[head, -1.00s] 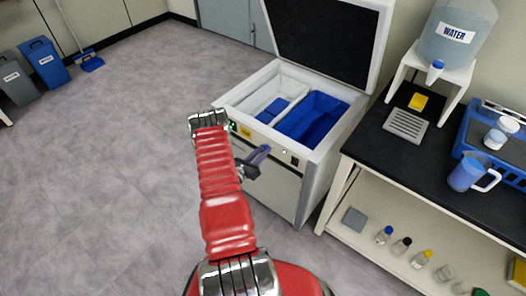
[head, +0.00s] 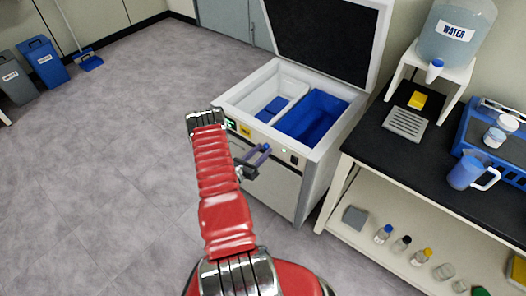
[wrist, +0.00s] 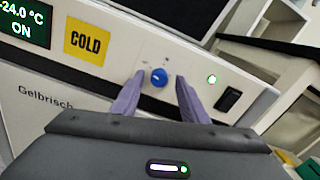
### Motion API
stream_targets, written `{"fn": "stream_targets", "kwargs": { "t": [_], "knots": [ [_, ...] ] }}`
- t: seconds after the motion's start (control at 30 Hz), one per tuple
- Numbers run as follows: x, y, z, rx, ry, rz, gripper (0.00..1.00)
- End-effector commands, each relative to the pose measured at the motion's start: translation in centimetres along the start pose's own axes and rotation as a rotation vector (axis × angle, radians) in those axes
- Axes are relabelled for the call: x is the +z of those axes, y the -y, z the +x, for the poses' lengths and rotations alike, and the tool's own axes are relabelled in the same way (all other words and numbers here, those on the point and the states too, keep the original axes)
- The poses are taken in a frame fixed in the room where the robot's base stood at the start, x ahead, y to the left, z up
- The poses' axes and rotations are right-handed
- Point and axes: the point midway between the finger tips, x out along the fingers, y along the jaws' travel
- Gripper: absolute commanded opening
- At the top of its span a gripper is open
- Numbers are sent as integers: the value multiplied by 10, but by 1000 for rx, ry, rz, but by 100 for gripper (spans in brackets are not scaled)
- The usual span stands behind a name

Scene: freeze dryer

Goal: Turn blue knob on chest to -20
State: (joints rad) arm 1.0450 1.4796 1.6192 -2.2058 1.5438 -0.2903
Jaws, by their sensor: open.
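The white chest (head: 300,205) stands with its dark lid raised. The blue knob (wrist: 159,77) is on its front panel in the wrist view, between the display (wrist: 25,22) and a green light (wrist: 212,79). The display reads -24.0 °C and ON. My gripper (wrist: 157,88) is open, with one purple finger on each side of the knob in the picture. I cannot tell whether the fingers touch it or how far they are from the panel.
A yellow COLD label (wrist: 88,41) and a black switch (wrist: 228,99) flank the knob area. A bench with a black top (head: 375,135) stands close to the chest's right.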

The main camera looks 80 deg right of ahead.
Motion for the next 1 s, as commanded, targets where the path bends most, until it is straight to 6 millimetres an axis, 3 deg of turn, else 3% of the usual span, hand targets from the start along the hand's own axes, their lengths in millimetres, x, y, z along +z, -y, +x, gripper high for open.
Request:
{"fn": "stream_targets", "kwargs": {
  "t": [0.7,1.0],
  "knots": [
    [-2,0,-111,3,-1,-2,40],
    [-2,2,-130,-1,-2,-2,40]
  ]
}}
